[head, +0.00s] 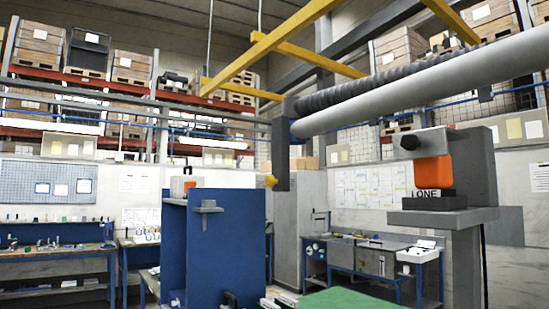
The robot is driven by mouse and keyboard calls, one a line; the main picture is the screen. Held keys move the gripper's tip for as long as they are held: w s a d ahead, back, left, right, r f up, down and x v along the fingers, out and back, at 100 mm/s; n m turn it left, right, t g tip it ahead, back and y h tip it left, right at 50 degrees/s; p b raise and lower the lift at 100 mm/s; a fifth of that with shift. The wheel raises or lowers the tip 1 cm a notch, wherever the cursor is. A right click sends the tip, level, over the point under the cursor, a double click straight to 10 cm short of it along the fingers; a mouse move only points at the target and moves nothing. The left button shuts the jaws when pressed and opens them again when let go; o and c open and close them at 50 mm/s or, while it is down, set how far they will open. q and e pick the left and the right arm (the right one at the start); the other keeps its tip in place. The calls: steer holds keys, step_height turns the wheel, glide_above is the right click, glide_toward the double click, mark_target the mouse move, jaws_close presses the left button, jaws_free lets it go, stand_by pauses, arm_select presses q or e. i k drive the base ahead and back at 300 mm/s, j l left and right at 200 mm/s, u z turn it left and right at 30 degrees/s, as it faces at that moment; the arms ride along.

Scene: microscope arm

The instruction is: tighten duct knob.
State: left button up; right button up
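A pale grey duct pipe (430,87) with a dark corrugated hose (385,83) above it runs from the upper right to a dark grey upright bracket (281,150). A small yellow-orange knob (271,181) sticks out to the left near the bracket's lower end. A black round knob (410,141) sits on the grey post at the right. I cannot tell which of these is the duct knob, or how tight either is. Neither gripper shows in the head view.
A blue cabinet (228,245) with a grey T-shaped fitting stands left of centre. At right, an orange block (434,170) on a black base sits on a grey stand (443,217). A green surface (345,299) lies at the bottom. Workbenches (368,262) and shelving stand behind.

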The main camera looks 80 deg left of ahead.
mark_target(270, 181)
steer(key=u, duration=2.75)
